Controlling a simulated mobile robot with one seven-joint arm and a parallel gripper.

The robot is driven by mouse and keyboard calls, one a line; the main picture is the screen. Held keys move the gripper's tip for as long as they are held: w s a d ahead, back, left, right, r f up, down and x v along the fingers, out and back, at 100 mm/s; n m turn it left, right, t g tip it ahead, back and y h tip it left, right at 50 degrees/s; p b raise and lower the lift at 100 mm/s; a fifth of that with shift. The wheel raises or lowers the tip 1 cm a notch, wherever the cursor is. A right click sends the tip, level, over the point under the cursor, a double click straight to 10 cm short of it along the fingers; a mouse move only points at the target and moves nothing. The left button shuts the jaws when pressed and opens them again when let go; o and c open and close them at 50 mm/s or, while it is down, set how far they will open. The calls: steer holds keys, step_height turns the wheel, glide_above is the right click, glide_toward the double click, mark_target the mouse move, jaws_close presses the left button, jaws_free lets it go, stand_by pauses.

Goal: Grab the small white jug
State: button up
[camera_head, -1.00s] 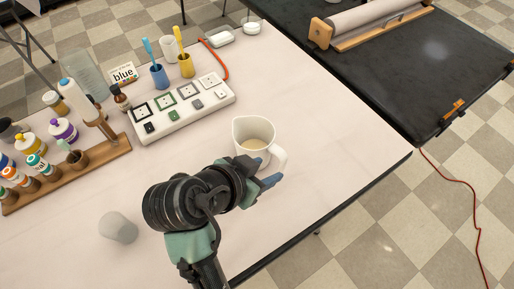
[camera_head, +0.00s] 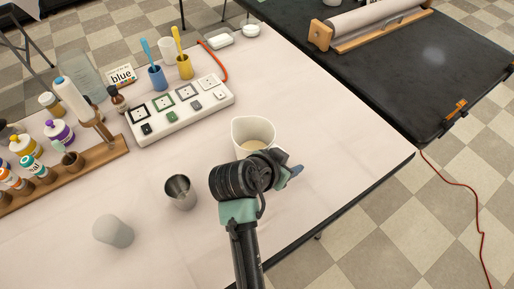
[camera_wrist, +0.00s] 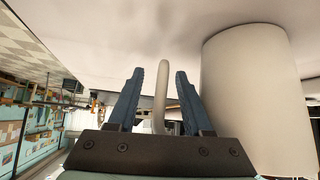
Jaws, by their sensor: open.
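The small white jug (camera_head: 247,130) stands upright on the pale table, with something light tan inside. In the wrist view, its body (camera_wrist: 250,95) fills the right side. Its thin handle (camera_wrist: 162,85) stands between the two blue fingers. My gripper (camera_wrist: 160,78) is open, one finger on each side of the handle, with a gap visible on both sides. In the head view, my gripper (camera_head: 293,171) is at the jug's lower right side. My wrist covers the jug's lower part, and the handle is hidden there.
A metal cup (camera_head: 181,193) and a frosted white cup (camera_head: 113,231) stand left of my arm. A white switch panel (camera_head: 180,108) lies behind. A wooden rack (camera_head: 95,160) with several bottles is at far left. The table's right edge is near; its right part is clear.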

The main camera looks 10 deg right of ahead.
jaws_close()
stand_by(1.4)
